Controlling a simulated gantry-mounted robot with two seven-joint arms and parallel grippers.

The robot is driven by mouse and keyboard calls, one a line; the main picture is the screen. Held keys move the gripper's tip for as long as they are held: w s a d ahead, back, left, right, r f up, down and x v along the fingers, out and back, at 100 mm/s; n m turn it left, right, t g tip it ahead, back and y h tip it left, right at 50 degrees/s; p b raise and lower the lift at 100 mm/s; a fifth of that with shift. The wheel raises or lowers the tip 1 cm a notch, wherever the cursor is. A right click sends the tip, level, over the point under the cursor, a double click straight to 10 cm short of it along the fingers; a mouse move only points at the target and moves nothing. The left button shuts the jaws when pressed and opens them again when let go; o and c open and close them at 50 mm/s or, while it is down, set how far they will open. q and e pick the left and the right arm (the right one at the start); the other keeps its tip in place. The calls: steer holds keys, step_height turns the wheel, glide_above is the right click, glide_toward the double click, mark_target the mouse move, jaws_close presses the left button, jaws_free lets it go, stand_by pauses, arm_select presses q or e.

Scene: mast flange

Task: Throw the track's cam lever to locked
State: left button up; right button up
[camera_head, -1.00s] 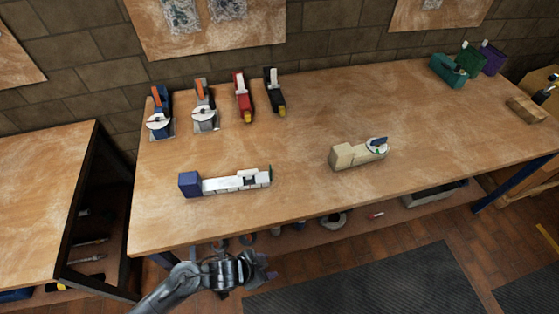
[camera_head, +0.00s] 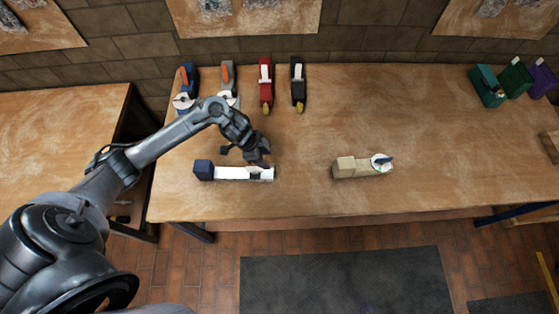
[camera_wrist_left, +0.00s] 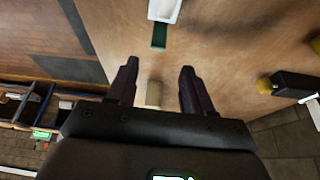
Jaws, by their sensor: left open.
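A long white track (camera_head: 232,173) with a dark blue block (camera_head: 203,169) at its left end lies on the table, left of the middle. In the left wrist view, the white track (camera_wrist_left: 165,9) shows at the top edge with a dark green piece (camera_wrist_left: 159,36) at its end. I cannot make out which part of it is the cam lever. My left gripper (camera_head: 247,153) is just behind and above the track's right half, apart from it as far as I can tell. In the wrist view its fingers (camera_wrist_left: 157,88) are spread with nothing held between them. My right gripper is out of view.
A beige block fixture (camera_head: 358,167) with a white disc and blue lever stands to the right. Red (camera_head: 265,84) and black (camera_head: 298,84) tools, and blue and grey ones with orange handles, line the back. Teal, green and purple holders stand far right. The table between is clear.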

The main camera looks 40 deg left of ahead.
mark_target(275, 169)
arm_select(q)
steer(key=b+x, duration=0.1)
steer(key=x, duration=0.8)
steer(key=shift+d+f, duration=0.15)
steer(key=shift+f, duration=0.1)
steer(key=shift+c, duration=0.5)
jaws_close()
